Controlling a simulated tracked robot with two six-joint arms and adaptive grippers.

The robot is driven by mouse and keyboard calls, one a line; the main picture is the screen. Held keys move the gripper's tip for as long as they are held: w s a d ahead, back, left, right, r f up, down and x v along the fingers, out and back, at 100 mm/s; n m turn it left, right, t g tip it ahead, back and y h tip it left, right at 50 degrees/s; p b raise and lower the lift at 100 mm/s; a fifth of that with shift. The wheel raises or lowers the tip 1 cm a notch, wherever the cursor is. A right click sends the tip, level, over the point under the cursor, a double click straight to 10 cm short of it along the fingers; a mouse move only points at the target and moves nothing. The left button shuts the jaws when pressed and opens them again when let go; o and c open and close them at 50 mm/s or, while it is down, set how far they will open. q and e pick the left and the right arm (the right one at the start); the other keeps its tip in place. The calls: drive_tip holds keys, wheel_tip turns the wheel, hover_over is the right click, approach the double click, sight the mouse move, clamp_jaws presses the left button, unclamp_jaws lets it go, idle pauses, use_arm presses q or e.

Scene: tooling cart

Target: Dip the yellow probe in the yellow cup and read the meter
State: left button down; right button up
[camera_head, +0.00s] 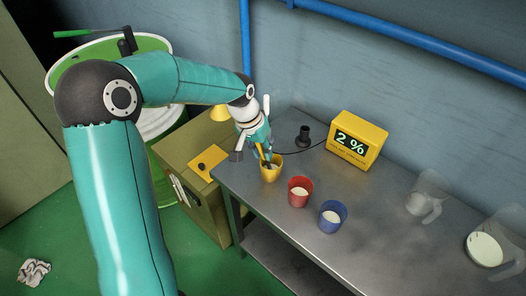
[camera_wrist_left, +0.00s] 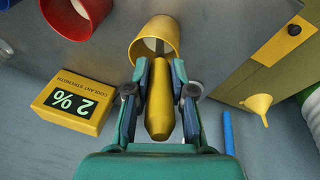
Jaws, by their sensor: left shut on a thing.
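The yellow cup (camera_head: 270,175) stands near the left end of the metal cart top. My left gripper (camera_head: 262,153) is above it, shut on the yellow probe. In the left wrist view the yellow probe (camera_wrist_left: 159,108) lies between the fingers, its thin grey shaft reaching inside the mouth of the yellow cup (camera_wrist_left: 172,30). The tip's depth in the liquid cannot be made out. The yellow meter (camera_head: 357,141) stands at the back of the cart and reads 2 %. It also shows upside down in the left wrist view (camera_wrist_left: 76,104), labelled coolant strength. My right gripper is out of view.
A red cup (camera_head: 300,192) and a blue cup (camera_head: 333,217) stand right of the yellow one. A black holder (camera_head: 303,136) is behind, near a dark cable. Clear jugs (camera_head: 425,195) stand at right. A cabinet (camera_head: 180,153) adjoins the cart's left end.

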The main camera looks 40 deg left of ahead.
use_arm(q)
drive_tip(key=shift+r, duration=0.1)
drive_tip(key=shift+r+p, duration=3.85)
drive_tip(key=shift+r, duration=1.35)
